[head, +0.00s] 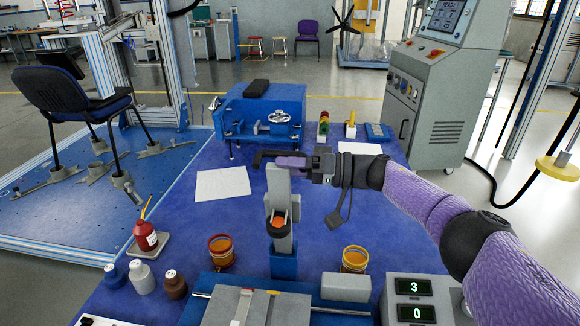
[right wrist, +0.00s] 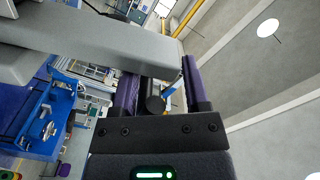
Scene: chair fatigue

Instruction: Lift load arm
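The load arm is most likely the grey bar (head: 279,190) standing in a blue mount (head: 284,262) at the middle of the blue table, with an orange piece at its lower part. My right gripper (head: 280,160) reaches in from the right at the bar's top end. In the right wrist view its two purple fingers (right wrist: 160,95) stand apart. The grey bar (right wrist: 100,45) crosses in from the left and covers part of the left finger, its end reaching over the gap. Whether the fingers touch the bar I cannot tell. My left gripper is not in view.
A blue vise-like fixture (head: 262,115) stands behind the bar, with white paper (head: 222,183) to the left. Orange-rimmed cups (head: 221,250), a red bottle (head: 146,236) and small bottles stand in front. A display box (head: 414,288) reads 3 and 0. A chair (head: 66,95) stands left.

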